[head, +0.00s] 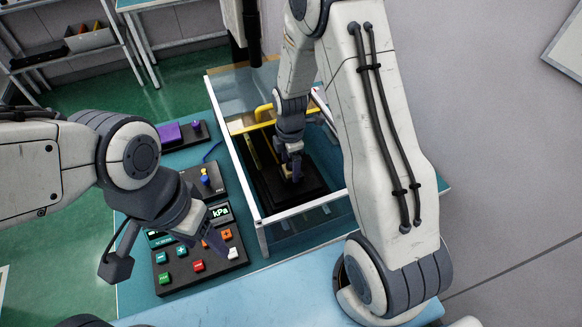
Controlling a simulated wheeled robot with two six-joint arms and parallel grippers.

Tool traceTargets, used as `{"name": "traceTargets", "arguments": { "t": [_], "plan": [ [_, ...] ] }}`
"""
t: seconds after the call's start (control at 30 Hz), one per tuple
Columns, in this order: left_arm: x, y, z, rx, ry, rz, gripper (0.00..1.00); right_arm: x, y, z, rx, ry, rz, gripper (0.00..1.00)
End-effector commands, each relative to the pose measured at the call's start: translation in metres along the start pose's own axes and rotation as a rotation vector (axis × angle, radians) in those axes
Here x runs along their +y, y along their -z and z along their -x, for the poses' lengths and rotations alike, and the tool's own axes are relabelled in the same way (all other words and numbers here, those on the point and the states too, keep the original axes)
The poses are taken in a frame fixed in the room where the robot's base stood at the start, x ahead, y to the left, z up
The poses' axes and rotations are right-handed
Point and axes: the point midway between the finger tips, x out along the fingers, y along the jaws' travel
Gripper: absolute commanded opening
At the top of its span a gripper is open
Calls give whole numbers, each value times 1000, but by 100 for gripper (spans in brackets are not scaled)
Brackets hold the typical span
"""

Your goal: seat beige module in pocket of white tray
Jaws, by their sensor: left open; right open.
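My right gripper (292,172) is open and points down inside a white-framed, clear-walled enclosure (262,236), low over a black base (312,188). My own arm and gripper cover much of what lies there. I cannot make out the beige module or the white tray for certain. My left gripper (214,242) is open, outside the enclosure to the left, close above a black button panel (180,283). I cannot tell whether its fingers touch the panel.
A yellow bar frame (262,112) stands inside the enclosure. A "kPa" display (221,212) sits above the buttons. The light blue front strip (270,300) is clear.

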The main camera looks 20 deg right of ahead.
Motion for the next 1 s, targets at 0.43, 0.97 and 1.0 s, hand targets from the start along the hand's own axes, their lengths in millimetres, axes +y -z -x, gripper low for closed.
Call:
{"name": "traceTargets", "arguments": {
  "t": [0.43,0.97,1.0],
  "plan": [
    [0,0,0,0,0,0,62,0,0,0,0,-1,0,0],
    [-1,-1,-10,0,0,0,62,2,0,30,0,-8,0,0],
    [-1,-1,-13,0,0,-1,62,2,0,38,0,-9,0,0]
  ]
}}
